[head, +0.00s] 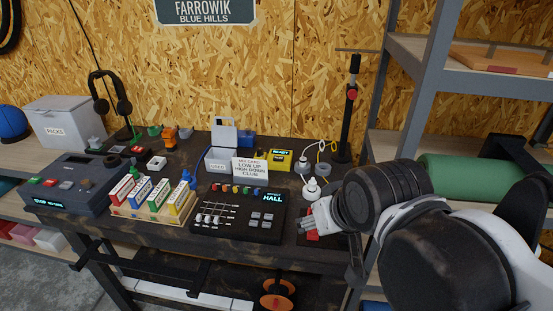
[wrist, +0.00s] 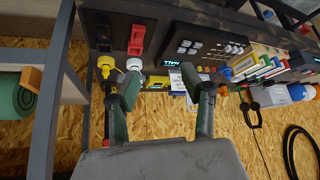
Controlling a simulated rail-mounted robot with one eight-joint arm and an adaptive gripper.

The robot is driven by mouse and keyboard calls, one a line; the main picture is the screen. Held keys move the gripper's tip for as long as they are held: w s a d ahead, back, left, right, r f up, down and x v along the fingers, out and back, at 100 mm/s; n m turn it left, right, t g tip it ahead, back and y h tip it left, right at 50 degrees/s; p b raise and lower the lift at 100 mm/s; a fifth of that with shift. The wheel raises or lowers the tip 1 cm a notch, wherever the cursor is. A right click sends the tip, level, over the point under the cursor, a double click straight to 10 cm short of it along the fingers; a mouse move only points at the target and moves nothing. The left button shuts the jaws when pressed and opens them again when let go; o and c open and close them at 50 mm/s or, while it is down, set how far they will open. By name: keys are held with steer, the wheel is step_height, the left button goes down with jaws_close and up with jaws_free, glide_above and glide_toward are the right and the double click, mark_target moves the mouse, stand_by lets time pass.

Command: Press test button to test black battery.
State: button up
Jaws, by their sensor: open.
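My gripper (head: 308,224) is near the right end of the bench, beside a red piece (head: 312,238) that it partly covers. In the wrist view my gripper (wrist: 168,92) has its two fingers wide apart with nothing held between them. That view shows the red piece (wrist: 136,40) and a black piece (wrist: 103,36) side by side on the bench; I cannot tell whether the black one is the battery. A yellow box with a lit display (head: 280,159) stands at the back of the bench. I cannot make out which control is the test button.
A black mixer (head: 238,212) is left of my gripper. Further left are a rack of coloured boxes (head: 150,196) and a dark console (head: 75,184). A printed card (head: 250,168), white knob-like parts (head: 311,188) and a black stand (head: 350,110) are behind. Grey shelving (head: 415,85) rises at right.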

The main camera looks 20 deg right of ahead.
jaws_close()
stand_by(0.3)
stand_by(1.2)
